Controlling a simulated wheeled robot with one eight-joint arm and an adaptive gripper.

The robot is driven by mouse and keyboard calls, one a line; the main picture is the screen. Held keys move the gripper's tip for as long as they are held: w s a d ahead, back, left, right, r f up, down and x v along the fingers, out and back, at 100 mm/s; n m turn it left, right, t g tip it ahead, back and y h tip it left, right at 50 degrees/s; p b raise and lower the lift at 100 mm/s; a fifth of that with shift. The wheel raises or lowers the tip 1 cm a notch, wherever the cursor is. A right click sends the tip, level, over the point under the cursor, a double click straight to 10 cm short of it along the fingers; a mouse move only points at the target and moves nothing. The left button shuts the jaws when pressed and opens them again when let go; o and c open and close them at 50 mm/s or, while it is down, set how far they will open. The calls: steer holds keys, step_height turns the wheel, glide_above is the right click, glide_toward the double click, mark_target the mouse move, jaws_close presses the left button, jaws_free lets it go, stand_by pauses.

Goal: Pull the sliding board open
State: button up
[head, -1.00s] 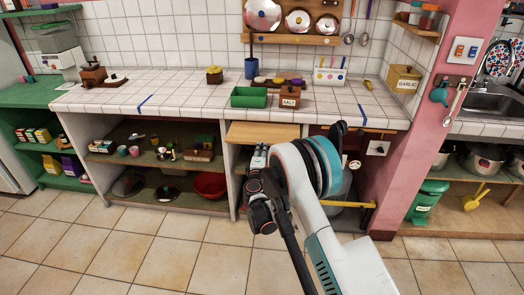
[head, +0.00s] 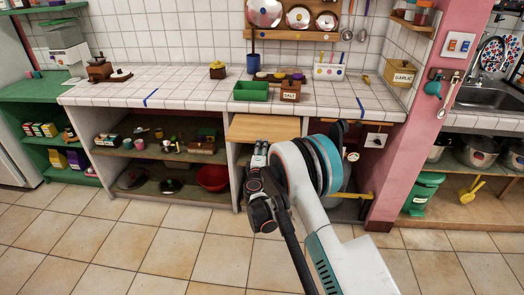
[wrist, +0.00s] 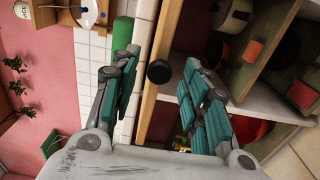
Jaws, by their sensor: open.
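The sliding board (head: 262,127) is a light wooden panel at the counter's front edge, with its top face showing in the head view. In the wrist view it is an upright wooden strip (wrist: 158,45) with a round black knob (wrist: 159,71). My gripper (head: 258,154) is just below the board's front in the head view. Its green-padded fingers (wrist: 158,88) are spread in the wrist view, one on each side of the knob, with visible gaps. The knob is hidden in the head view.
The tiled counter (head: 190,100) holds a green bin (head: 250,91) and a salt box (head: 290,91). Open shelves with pots and a red bowl (head: 212,177) are left of my gripper. A pink pillar (head: 420,130) stands right. The floor in front is clear.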

steer(key=s, duration=1.2)
steer(key=shift+a, duration=0.2)
